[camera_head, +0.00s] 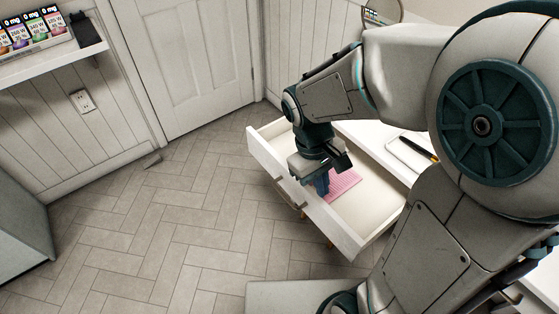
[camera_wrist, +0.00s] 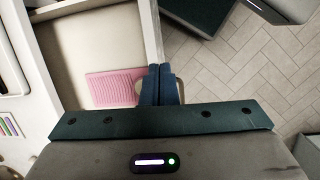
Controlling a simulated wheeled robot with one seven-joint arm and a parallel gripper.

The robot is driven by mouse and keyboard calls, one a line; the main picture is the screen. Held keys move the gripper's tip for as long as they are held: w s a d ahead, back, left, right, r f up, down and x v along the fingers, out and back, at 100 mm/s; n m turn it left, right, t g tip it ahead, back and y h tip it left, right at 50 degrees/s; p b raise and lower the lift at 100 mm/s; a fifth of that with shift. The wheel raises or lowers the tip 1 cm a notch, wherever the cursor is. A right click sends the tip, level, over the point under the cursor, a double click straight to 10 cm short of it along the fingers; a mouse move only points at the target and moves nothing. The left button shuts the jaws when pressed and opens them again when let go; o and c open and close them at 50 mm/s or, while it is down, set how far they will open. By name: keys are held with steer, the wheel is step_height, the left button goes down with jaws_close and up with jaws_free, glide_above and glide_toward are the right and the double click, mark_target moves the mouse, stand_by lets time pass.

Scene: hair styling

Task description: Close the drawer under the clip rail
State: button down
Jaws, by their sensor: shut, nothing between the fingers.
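The white drawer (camera_head: 357,236) stands pulled out, with its front panel and a metal handle (camera_head: 291,194) facing lower left. A pink ridged item (camera_head: 345,184) lies inside it; it also shows in the wrist view (camera_wrist: 112,86). My gripper (camera_head: 322,188) is shut and empty, pointing down at the drawer's front end beside the pink item. In the wrist view its fingertips (camera_wrist: 158,70) overlap the drawer's front wall (camera_wrist: 151,28). I cannot tell whether they touch it. I cannot make out the clip rail for certain.
A white counter (camera_head: 375,136) holds a flat tray-like item (camera_head: 410,154) and a dark pen-like item. A wall shelf (camera_head: 50,56) with several boxes is at the upper left. A closed door (camera_head: 185,60) stands behind. The tiled floor (camera_head: 170,225) before the drawer is clear.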

steer(key=w+a+f+n+t+h, duration=0.2)
steer(key=a+f+n+h, duration=0.7)
steer(key=f+n, duration=0.1)
steer(key=n+t+h+b, duration=0.1)
steer(key=n+t+h, duration=0.2)
steer(key=n+t, duration=0.65)
glide_toward(289, 180)
steer(key=shift+m+t, duration=0.35)
steer(key=shift+t, duration=0.1)
steer(key=x, duration=0.4)
steer(key=b+x, duration=0.1)
steer(key=x, duration=0.2)
steer(key=shift+s+f, duration=0.15)
steer(key=shift+f, duration=0.2)
